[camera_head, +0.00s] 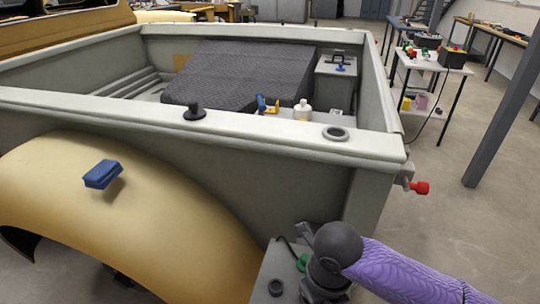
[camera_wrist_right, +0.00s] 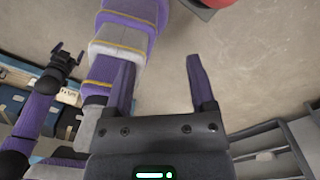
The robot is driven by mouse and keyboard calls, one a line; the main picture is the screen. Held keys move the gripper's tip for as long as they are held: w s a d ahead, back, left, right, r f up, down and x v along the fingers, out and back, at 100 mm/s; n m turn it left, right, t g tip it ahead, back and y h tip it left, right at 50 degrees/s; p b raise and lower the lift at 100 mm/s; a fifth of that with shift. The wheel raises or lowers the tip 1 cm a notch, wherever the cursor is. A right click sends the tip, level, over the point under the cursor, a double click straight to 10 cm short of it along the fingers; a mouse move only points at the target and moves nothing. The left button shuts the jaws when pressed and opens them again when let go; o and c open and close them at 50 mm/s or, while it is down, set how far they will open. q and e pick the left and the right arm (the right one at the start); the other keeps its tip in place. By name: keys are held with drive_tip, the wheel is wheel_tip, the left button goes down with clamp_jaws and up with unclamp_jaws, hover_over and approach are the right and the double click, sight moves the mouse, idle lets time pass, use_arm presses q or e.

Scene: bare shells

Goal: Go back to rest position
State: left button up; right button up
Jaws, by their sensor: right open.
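My right gripper (camera_wrist_right: 160,62) shows in the right wrist view with its two dark purple fingers spread apart and nothing between them. Beyond the fingers is bare concrete floor. My left gripper (camera_wrist_right: 68,52) shows small at the left of that view, at the end of a purple and black arm. Its prongs look apart and no object shows between them. In the head view a purple arm link of mine with a dark joint comes in at the bottom right. Neither gripper's fingers can be made out in the head view.
A grey truck bed (camera_head: 270,143) with a tan fender (camera_head: 120,210) fills the head view's left and middle. A blue block (camera_head: 102,174) is on the fender. A white bottle (camera_head: 302,111) and dark padded sheet (camera_head: 240,72) are in the bed. Open floor lies right, near a post (camera_head: 505,110).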

drive_tip(key=s+a+f+m+t+y, duration=0.2)
drive_tip(key=s+a+m+y, duration=0.25)
drive_tip(key=m, duration=1.15)
drive_tip(key=s+d+f+m+t+h, duration=0.15)
drive_tip(key=s+d+m+h, duration=0.5)
drive_tip(key=m, duration=1.55)
drive_tip(key=s+d+f+g+y, duration=0.1)
drive_tip(key=s+d+f, duration=0.1)
drive_tip(key=f, duration=0.7)
drive_tip(key=s+d+f+g+y, duration=0.1)
drive_tip(key=s+d+f, duration=0.15)
drive_tip(key=f, duration=0.75)
drive_tip(key=s+d+f+g, duration=0.1)
drive_tip(key=s+d+f, duration=0.2)
drive_tip(key=s+f, duration=0.7)
drive_tip(key=s, duration=0.2)
drive_tip(key=shift+s+f, duration=0.35)
drive_tip(key=shift+s, duration=0.05)
